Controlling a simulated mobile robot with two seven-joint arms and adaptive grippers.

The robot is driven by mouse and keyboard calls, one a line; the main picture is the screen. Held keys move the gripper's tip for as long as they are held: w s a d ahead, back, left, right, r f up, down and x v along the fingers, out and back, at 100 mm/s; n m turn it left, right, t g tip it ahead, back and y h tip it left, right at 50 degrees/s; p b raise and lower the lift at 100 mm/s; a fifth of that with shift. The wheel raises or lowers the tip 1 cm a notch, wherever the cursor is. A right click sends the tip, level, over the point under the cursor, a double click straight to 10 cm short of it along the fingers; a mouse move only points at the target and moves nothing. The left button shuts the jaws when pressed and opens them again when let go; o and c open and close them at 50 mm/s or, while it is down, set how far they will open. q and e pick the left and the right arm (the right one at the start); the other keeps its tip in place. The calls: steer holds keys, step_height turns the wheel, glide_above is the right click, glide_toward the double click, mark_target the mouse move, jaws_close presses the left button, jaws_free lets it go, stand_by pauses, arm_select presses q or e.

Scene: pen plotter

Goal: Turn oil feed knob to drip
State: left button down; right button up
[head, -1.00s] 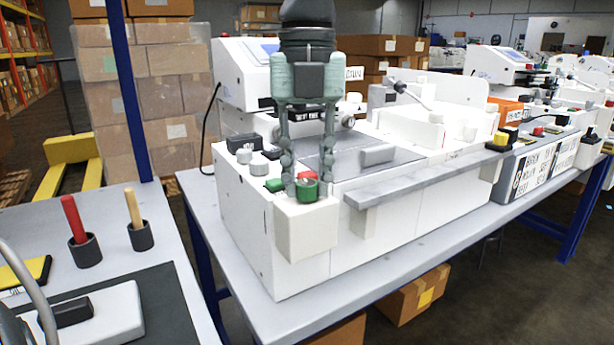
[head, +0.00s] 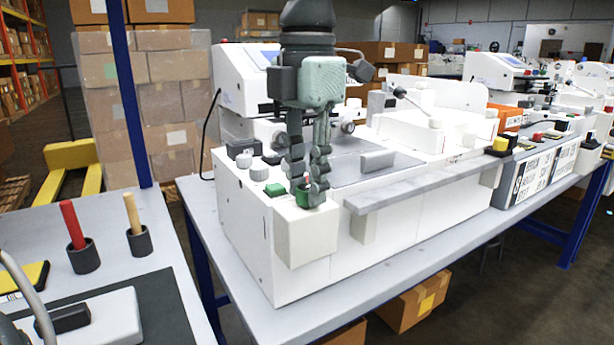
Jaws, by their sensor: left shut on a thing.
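The white pen plotter machine (head: 300,262) stands on a grey table. A green knob (head: 302,198), which I take to be the oil feed knob, sits on top of the white block (head: 306,235) at the machine's near corner. My left gripper (head: 308,195) comes down from above, its fingers shut around the green knob. The fingers cover most of the knob, so any mark on it and its setting are hidden. My right gripper is not in view.
A green button (head: 274,190), grey knobs (head: 259,171) and a black block (head: 243,147) sit left of the gripper. A grey rail (head: 430,188) runs to the right. A side table (head: 125,225) at left holds red and tan handled tools in cups.

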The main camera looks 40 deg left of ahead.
mark_target(307, 188)
arm_select(q)
steer(key=m, duration=0.3)
steer(key=shift+m, duration=0.3)
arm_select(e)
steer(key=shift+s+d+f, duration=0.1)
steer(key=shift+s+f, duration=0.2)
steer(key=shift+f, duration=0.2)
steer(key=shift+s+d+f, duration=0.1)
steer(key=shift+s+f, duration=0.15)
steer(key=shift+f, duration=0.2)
arm_select(q)
steer(key=c, duration=1.3)
jaws_free()
steer(key=shift+o, duration=0.2)
steer(key=shift+r, duration=0.2)
step_height(307, 188, up, 12)
steer(key=shift+f, duration=0.15)
